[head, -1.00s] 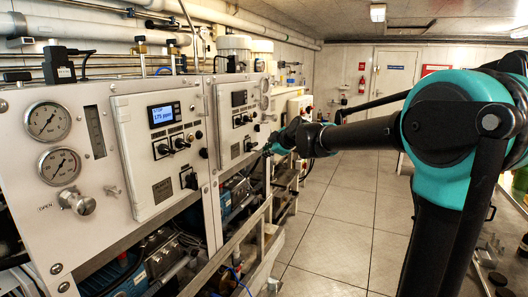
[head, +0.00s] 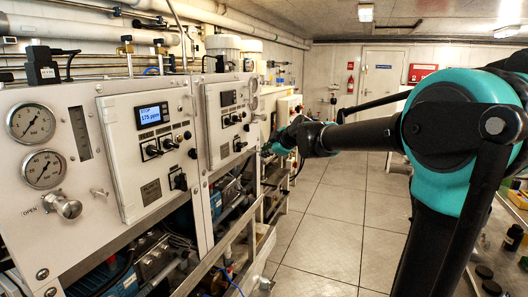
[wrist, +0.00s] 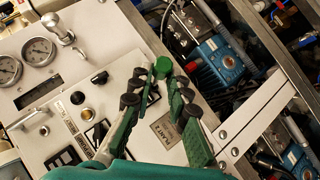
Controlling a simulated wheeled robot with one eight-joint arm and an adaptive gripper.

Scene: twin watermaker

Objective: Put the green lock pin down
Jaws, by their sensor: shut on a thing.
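The green lock pin (wrist: 163,66) shows its round green head in the wrist view, between the tips of my gripper (wrist: 160,84). My gripper has green fingers with black pads and is shut on the pin. The rest of the pin is hidden or too small to tell. In the head view my gripper (head: 267,149) is at the end of my outstretched arm, near the right end of the white control panels; the pin cannot be made out there.
A white control panel (head: 117,188) with gauges, knobs and a lit display (head: 152,115) lines the left. A metal rail (head: 222,250) runs below it, in front of blue pumps. The tiled floor (head: 330,215) is clear. Bottles (head: 513,238) stand on a surface at the right edge.

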